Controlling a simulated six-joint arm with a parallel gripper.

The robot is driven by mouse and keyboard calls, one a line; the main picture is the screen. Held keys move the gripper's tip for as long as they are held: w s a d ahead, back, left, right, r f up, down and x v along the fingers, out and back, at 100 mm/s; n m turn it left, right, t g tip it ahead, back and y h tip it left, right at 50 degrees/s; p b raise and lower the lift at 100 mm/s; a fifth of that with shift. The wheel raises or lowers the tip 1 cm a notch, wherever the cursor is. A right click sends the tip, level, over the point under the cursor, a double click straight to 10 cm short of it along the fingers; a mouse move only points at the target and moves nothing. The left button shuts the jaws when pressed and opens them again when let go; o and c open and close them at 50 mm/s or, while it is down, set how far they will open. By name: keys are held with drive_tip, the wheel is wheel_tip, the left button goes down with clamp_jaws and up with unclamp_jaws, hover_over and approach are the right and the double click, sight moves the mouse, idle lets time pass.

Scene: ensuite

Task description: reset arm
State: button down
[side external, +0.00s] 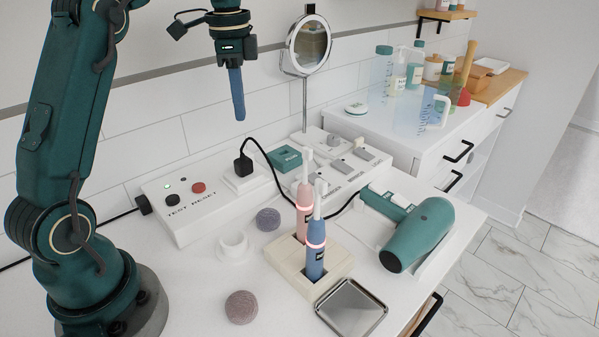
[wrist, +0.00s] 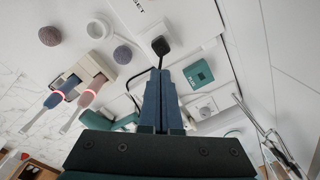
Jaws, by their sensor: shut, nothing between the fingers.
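My gripper (side external: 239,112) hangs pointing down, high above the back of the white counter (side external: 200,290). Its blue fingers are together with nothing between them; they also show closed in the wrist view (wrist: 160,82). Below it are the white TEST/RESET box (side external: 184,204), with a red and a black button and a small green light, and a black plug (side external: 243,169) in a white socket block. The gripper is clear of both and touches nothing.
A beige holder (side external: 285,258) carries a pink toothbrush (side external: 304,205) and a blue toothbrush (side external: 315,254). A teal hair dryer (side external: 425,235), a metal tray (side external: 352,308), two balls (side external: 241,307) and a white ring-shaped cup (side external: 233,247) lie around. A round mirror (side external: 309,45) stands right of the gripper.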

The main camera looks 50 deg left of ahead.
drive_tip(key=s+d+r+t, duration=0.3)
drive_tip(key=s+d+r, duration=0.2)
drive_tip(key=s+d, duration=0.5)
drive_tip(key=s+d+f+n+t, duration=0.2)
drive_tip(key=s+d+f+n, duration=0.2)
drive_tip(key=f+n, duration=0.3)
drive_tip(key=shift+s+f+n, duration=0.3)
drive_tip(key=shift+s+f, duration=0.25)
drive_tip(key=shift+s, duration=0.25)
